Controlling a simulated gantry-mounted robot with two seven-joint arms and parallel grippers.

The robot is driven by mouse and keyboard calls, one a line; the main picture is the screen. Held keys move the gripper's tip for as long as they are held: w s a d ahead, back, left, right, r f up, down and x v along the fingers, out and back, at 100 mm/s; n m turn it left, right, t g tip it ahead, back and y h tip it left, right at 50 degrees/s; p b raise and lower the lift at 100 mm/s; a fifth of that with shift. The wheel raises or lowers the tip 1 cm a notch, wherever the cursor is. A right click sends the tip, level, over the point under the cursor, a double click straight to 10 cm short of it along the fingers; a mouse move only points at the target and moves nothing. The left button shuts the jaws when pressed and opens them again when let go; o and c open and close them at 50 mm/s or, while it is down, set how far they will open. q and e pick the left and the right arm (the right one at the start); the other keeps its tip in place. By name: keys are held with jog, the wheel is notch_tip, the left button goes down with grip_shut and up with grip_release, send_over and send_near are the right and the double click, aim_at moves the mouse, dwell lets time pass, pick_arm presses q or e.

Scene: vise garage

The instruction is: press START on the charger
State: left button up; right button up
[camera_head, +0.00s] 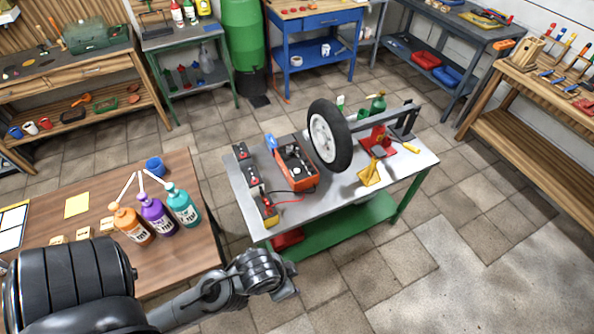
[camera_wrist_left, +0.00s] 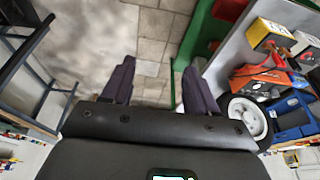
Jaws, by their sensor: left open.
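The charger appears to be the orange box (camera_head: 303,181) with a dark top panel and a pale round part, on the metal-topped table (camera_head: 232,183). It shows orange at the right in the left wrist view (camera_wrist_left: 262,80). I cannot make out a START button. Dark batteries (camera_head: 246,164) stand in a row to its left; cables lie between. My left gripper (camera_head: 288,284) is in front of and below the table's near edge, apart from the charger. Its two fingers are spread and empty, over floor in the wrist view (camera_wrist_left: 158,70). My right gripper is not in view.
A wheel (camera_head: 318,140) stands right beside the charger. A red vise (camera_head: 374,138) and yellow tool (camera_head: 369,175) are farther right. A wooden table (camera_head: 185,250) with several bottles (camera_head: 157,216) is at left. Floor is clear right of the metal table.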

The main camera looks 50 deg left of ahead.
pick_arm(q)
grip_shut()
dwell(1.5)
